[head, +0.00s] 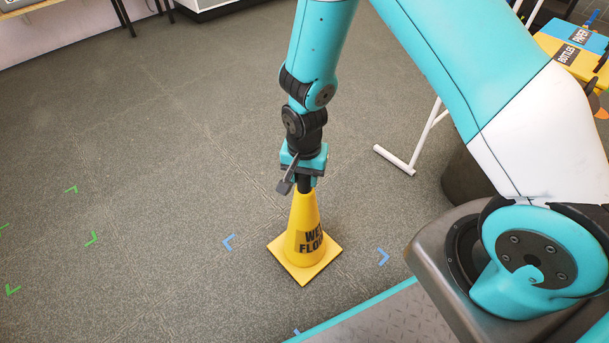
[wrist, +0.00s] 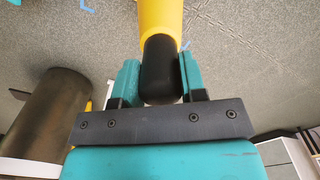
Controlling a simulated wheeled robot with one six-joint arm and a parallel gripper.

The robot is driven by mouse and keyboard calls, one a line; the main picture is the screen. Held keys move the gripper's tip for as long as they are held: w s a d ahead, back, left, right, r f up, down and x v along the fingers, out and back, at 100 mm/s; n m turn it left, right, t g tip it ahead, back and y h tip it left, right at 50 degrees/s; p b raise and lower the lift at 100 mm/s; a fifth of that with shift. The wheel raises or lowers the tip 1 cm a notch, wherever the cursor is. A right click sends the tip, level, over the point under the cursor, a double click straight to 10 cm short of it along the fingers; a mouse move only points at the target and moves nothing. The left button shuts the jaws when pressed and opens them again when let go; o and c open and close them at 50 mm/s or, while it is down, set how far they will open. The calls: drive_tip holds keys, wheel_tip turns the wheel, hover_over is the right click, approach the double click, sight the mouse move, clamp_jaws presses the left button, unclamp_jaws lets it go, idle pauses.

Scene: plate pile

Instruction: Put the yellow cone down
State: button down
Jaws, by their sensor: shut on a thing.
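The yellow cone (head: 305,235) has a square base, dark lettering and a black tip. In the head view it stands upright, at or very near the grey floor; I cannot tell whether its base touches. My gripper (head: 303,184) is above it, pointing down, shut on the black tip. In the wrist view my gripper (wrist: 156,80) has its teal fingers on both sides of the black tip of the yellow cone (wrist: 160,18). The cone's base is out of that view.
Blue corner marks (head: 229,242) and (head: 383,257) lie on the floor around the cone. Green corner marks (head: 91,239) lie further left, with bare floor between. A white stand foot (head: 395,160) and a dark bin (head: 466,178) are at the right.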

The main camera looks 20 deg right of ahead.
drive_tip(key=c, duration=0.7)
unclamp_jaws()
drive_tip(key=shift+f, duration=0.15)
wheel_tip(320, 180, up, 12)
drive_tip(key=p, duration=0.5)
drive_tip(key=s+a+r+n+y, duration=0.1)
drive_tip(key=s+a+r+n, duration=0.15)
drive_tip(key=r, duration=0.45)
drive_tip(key=s+a+r+n+y, duration=0.1)
drive_tip(key=s+r+n, duration=0.3)
drive_tip(key=r, duration=0.4)
drive_tip(key=s+r+n, duration=0.2)
drive_tip(key=s+r, duration=0.1)
drive_tip(key=s, duration=0.1)
drive_tip(key=s+r+n+y, duration=0.1)
drive_tip(key=s+r+n, duration=0.2)
drive_tip(key=s, duration=0.1)
drive_tip(key=s+a+r+n+y, duration=0.1)
drive_tip(key=s+r+n, duration=0.2)
drive_tip(key=s, duration=0.1)
drive_tip(key=shift+r, duration=0.1)
